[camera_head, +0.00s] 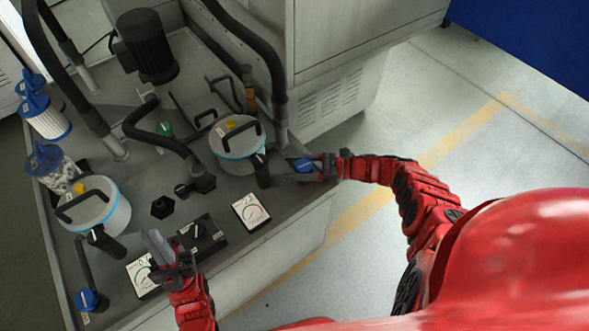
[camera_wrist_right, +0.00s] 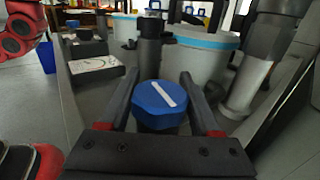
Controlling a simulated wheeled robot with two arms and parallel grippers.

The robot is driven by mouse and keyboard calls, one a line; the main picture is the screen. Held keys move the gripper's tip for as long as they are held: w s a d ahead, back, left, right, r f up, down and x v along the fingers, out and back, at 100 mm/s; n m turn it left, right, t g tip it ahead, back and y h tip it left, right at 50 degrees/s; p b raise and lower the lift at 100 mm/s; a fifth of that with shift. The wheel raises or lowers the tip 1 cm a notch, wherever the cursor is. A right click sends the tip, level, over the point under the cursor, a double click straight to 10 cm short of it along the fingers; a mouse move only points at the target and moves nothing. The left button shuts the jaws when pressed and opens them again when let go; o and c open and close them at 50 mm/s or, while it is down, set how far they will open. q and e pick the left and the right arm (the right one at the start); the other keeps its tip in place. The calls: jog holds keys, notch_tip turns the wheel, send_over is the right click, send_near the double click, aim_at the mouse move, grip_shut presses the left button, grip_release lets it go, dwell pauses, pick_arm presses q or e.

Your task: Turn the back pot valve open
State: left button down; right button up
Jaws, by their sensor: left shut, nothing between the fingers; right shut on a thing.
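The back pot (camera_head: 238,139) is a white pot with a light blue band and a black handle, beside the machine cabinet. Its blue valve knob (camera_head: 302,165) sits at the deck's right edge. In the right wrist view the blue knob (camera_wrist_right: 158,104) has a white bar running diagonally across its top. My right gripper (camera_head: 312,166) is shut on this knob, with one finger on each side. My left gripper (camera_head: 158,245) is shut and empty, above the deck near a black box with a switch (camera_head: 203,235).
A second banded pot (camera_head: 98,205) stands at the left, with another blue knob (camera_head: 90,300) near the front. White dial panels (camera_head: 251,211) lie along the deck edge. Black hoses (camera_head: 160,130), filter cartridges (camera_head: 45,117) and a motor (camera_head: 147,45) crowd the back. The floor at right is clear.

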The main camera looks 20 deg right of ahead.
jog(key=shift+s+a+f+n+g+b, duration=0.1)
jog(key=shift+n+g+b, duration=0.3)
jog(key=shift+g+b, duration=0.2)
dwell(0.3)
jog(key=o, duration=1.4)
jog(key=shift+c, duration=0.2)
